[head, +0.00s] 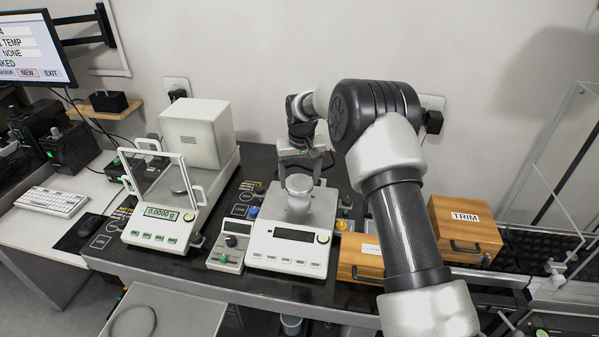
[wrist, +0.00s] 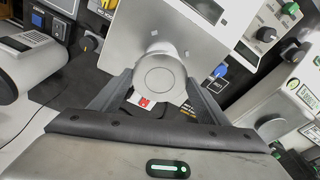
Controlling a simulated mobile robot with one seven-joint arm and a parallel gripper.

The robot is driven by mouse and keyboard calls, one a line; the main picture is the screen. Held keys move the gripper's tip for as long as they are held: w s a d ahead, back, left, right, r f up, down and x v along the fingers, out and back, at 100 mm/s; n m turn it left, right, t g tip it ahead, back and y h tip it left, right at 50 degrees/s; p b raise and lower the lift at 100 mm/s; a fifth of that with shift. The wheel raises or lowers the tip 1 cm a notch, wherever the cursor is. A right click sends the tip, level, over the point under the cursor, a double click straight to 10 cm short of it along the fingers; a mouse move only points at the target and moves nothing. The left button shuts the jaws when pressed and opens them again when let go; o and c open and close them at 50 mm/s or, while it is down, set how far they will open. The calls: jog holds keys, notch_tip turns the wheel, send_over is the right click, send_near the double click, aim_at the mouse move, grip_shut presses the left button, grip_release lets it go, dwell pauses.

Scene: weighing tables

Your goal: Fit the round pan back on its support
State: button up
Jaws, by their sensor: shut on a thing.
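The balance's display is dark.
A second balance (head: 157,229) with an open glass shield and lit display stands left, before a white box (head: 196,135). A small control box (head: 230,246) sits close left of the middle balance. Wooden boxes (head: 465,229) stand right, partly behind my arm.

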aim_at(299, 199)
jog(key=shift+s+f, duration=0.2)
jog(key=shift+f, duration=0.25)
jog(key=shift+f+b, duration=1.1)
jog(key=shift+f, duration=0.85)
jog(key=shift+f+b, duration=0.15)
jog(key=shift+b, duration=0.25)
jog(key=shift+f+b, duration=0.3)
jog(key=shift+f, duration=0.2)
jog(key=o, duration=1.2)
jog(key=shift+c, duration=0.2)
